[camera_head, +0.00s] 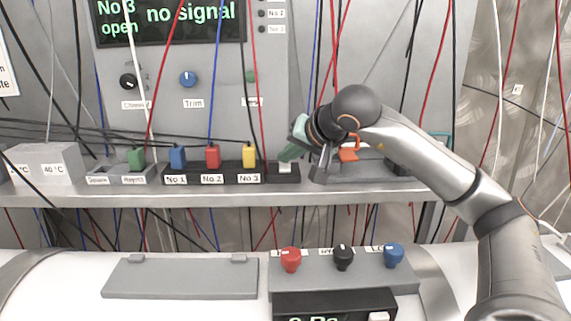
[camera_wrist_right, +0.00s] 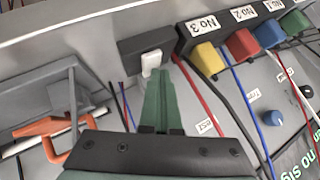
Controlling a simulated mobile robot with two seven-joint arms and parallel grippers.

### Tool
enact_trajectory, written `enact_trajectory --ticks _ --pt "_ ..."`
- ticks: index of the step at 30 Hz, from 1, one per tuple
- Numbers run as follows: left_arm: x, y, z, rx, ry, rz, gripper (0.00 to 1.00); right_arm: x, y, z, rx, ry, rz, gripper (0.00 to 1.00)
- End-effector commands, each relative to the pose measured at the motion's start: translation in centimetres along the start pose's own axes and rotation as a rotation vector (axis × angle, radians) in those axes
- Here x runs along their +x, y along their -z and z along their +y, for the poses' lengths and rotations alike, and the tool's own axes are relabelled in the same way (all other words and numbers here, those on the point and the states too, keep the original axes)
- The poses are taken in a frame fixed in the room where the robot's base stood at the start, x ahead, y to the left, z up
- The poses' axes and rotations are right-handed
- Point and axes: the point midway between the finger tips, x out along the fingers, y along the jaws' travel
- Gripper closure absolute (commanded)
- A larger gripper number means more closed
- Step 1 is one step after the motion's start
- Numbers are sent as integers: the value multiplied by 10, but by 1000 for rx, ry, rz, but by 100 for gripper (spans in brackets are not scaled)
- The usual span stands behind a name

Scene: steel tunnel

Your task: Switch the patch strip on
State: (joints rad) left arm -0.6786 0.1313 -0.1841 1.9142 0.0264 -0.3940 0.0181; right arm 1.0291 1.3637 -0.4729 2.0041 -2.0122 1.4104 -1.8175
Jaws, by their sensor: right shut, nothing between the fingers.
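The patch strip (camera_head: 206,181) is a black bar on the grey shelf, with blue, red and yellow plugs at No 1, No 2 and No 3. Its white switch (camera_head: 285,168) sits at the right end; in the right wrist view the switch (camera_wrist_right: 152,61) is just beyond my fingertips. My right gripper (camera_head: 284,157) has green fingers, shut and empty, pointing at the switch. The fingertips in the wrist view (camera_wrist_right: 158,76) overlap its lower edge; I cannot tell whether they touch. The display (camera_head: 168,20) reads "No 3 open" and "no signal". My left gripper is out of view.
A green plug (camera_head: 136,157) stands in a grey holder left of the strip. An orange-handled thing (camera_head: 348,153) lies right of my gripper. Many thin cables hang across the panel, some close to the strip. Red, black and blue knobs (camera_head: 343,256) are on a lower box.

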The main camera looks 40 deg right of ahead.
Motion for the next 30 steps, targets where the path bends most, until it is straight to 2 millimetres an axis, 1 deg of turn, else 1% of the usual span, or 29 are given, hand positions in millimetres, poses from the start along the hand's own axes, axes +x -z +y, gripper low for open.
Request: enact_trajectory --ticks 1,5,19,30 --pt "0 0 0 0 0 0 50 2 -5 1 -3 -3 -13 100" --pt "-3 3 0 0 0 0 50 -2 -1 -2 -3 -2 -12 100" --pt "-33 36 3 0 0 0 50 -35 25 -26 -2 1 -2 100" --pt "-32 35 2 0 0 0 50 -36 26 -26 -1 3 1 100"
